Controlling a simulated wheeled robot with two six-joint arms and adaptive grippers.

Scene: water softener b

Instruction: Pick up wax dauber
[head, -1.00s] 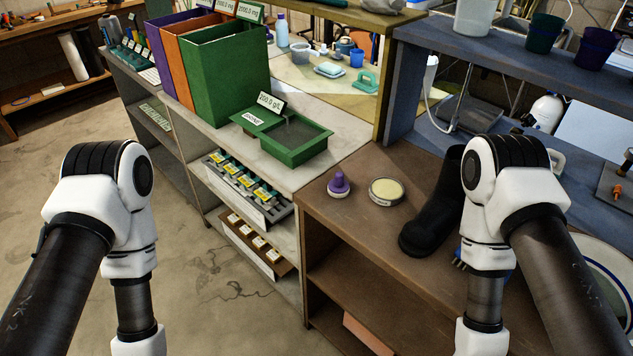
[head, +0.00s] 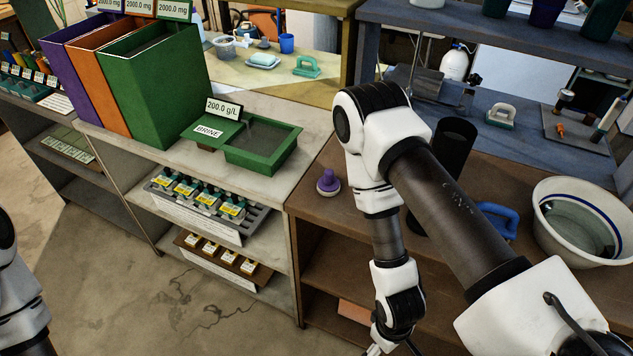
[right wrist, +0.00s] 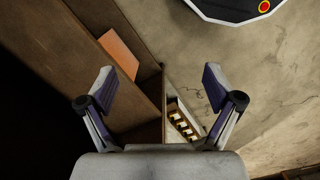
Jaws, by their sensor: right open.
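The wax dauber appears to be the small purple-knobbed piece with a pale round base (head: 328,182), standing upright on the brown shelf top near its left edge. My right arm hangs just to the right of it in the head view. My right gripper (right wrist: 160,76) is open and empty in the right wrist view, below the shelf top and in front of the brown shelf unit. The dauber is not visible in the right wrist view. My left gripper is out of view; only part of its arm shows at the far left of the head view.
The brown shelf unit (head: 305,258) has a front edge near my right arm. A green brine tray (head: 262,146) is left of the dauber.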

